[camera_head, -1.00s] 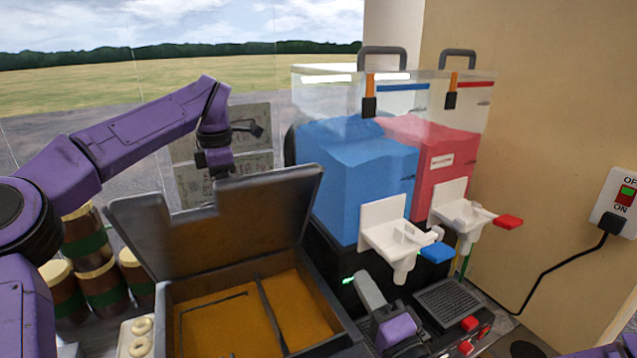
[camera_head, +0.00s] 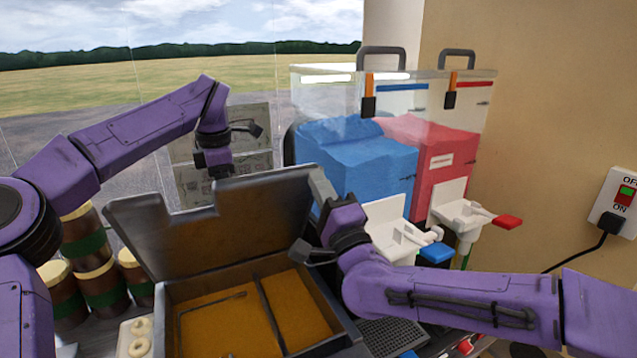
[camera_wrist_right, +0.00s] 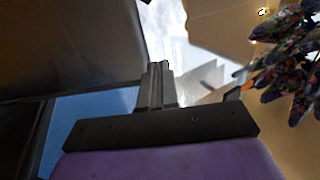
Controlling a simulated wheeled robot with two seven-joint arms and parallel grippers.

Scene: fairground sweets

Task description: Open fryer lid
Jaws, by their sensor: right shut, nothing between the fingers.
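The fryer (camera_head: 335,315) stands at the lower centre, with orange oil (camera_head: 215,320) in its basin. Its dark grey lid (camera_head: 235,215) stands raised and tilted back, with a notch in its upper edge. My right gripper (camera_head: 318,182) is shut and empty at the lid's upper right corner; I cannot tell whether it touches. In the right wrist view its fingers (camera_wrist_right: 157,80) are together, beside a large dark surface. My left gripper (camera_head: 217,168) is behind the lid's upper edge; its fingers are hidden.
Blue (camera_head: 370,160) and red (camera_head: 425,150) slush tanks with white taps stand close right of the lid. Brown-green jars (camera_head: 100,285) and a tray of rings (camera_head: 136,338) are at the left. A wall switch (camera_head: 622,195) is at the far right.

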